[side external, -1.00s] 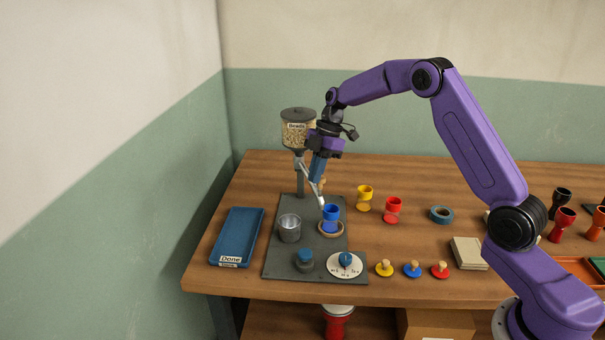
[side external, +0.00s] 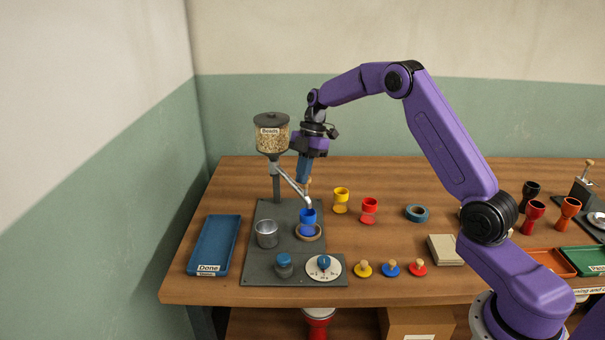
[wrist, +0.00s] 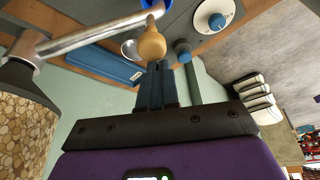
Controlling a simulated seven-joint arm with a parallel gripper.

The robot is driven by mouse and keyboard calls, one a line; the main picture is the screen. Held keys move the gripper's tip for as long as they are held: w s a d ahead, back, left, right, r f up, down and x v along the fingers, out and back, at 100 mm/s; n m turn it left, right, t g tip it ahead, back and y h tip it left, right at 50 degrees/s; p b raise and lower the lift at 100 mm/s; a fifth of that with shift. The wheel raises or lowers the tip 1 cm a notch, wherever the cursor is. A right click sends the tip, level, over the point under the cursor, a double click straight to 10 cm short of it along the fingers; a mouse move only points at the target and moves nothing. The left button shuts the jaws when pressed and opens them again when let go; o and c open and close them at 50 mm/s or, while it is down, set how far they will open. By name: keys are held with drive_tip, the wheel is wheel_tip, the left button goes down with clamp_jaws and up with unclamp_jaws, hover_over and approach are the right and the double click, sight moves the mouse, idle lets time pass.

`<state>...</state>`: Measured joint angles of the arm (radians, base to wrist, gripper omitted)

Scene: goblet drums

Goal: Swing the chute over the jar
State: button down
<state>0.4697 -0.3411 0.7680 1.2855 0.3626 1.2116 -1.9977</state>
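A metal chute (side external: 291,184) slopes from under the bead hopper (side external: 271,135). Its lower end is at the rim of a blue goblet-shaped cup (side external: 308,216), which stands in a tan ring. I cannot tell which one is the jar. In the wrist view the chute (wrist: 95,38) carries a wooden knob (wrist: 152,44). My gripper (wrist: 161,66) points down with its blue fingers together at the knob; whether they touch it is unclear. It also shows in the side view (side external: 304,183).
A blue tray (side external: 214,245) lies left. Yellow (side external: 341,199) and red (side external: 369,209) cups stand right.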

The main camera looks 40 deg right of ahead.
drive_tip(key=shift+d, duration=0.25)
wheel_tip(320, 180, up, 10)
drive_tip(key=a, duration=0.2)
drive_tip(key=s+a+m+h, duration=0.1)
drive_tip(key=s+a+m, duration=0.1)
drive_tip(key=s+a, duration=0.6)
drive_tip(key=s+a+m+h, duration=0.1)
drive_tip(key=s+a, duration=0.4)
drive_tip(key=s, duration=0.5)
drive_tip(key=s+d+f+m, duration=0.2)
drive_tip(key=s, duration=0.9)
drive_tip(key=s+d+f+m+h, duration=0.1)
drive_tip(key=s+d+f+m, duration=0.1)
drive_tip(key=s, duration=1)
drive_tip(key=shift+s+f+t+h, duration=0.15)
drive_tip(key=shift+f+t+h, duration=0.2)
drive_tip(key=shift+f, duration=0.3)
